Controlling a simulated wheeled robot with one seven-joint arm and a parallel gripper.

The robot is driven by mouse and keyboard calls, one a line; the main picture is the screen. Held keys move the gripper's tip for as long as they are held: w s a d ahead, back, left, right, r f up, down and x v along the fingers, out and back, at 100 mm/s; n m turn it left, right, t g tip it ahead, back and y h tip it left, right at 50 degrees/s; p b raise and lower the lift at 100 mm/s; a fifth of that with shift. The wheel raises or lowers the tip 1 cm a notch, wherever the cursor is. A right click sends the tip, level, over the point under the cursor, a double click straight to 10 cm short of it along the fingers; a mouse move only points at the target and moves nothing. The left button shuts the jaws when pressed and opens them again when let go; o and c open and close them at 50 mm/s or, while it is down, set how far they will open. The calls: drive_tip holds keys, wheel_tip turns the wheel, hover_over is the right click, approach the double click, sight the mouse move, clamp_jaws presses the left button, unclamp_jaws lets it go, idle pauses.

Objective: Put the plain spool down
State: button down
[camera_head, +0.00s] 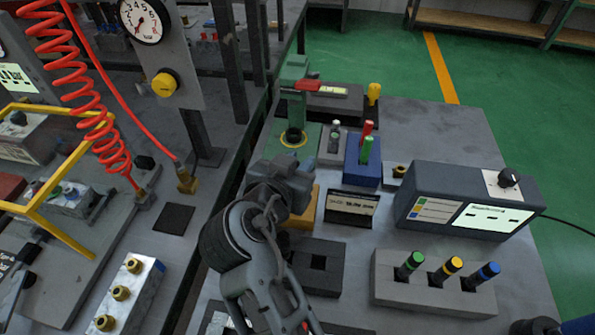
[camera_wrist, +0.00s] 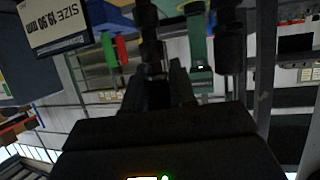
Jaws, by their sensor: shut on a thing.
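My gripper (camera_head: 300,168) is above the table near the orange-yellow block, seen from behind in the head view. The head view hides what is between its fingers. In the wrist view, my gripper (camera_wrist: 165,82) is shut on a dark, ribbed rod, the plain spool (camera_wrist: 151,38), which stands out past the fingers. A second dark cylinder (camera_wrist: 229,40) shows to its right; I cannot tell what it is. A grey rack (camera_head: 400,285) holds spools with green (camera_head: 408,265), yellow (camera_head: 446,270) and blue (camera_head: 482,275) ends.
A green fixture (camera_head: 313,140) stands beyond my gripper. A blue block (camera_head: 362,172) holds red and green pins. A size sign (camera_head: 352,207) and a grey display box (camera_head: 470,200) stand to the right. A dark holed block (camera_head: 317,266) lies nearer. The table's far right is clear.

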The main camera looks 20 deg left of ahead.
drive_tip(key=shift+f, duration=1.25)
drive_tip(key=shift+f, duration=0.15)
drive_tip(key=c, duration=0.9)
unclamp_jaws()
drive_tip(key=shift+r, duration=0.2)
drive_tip(key=b+v, duration=0.1)
drive_tip(key=v, duration=1.1)
drive_tip(key=shift+d, duration=0.1)
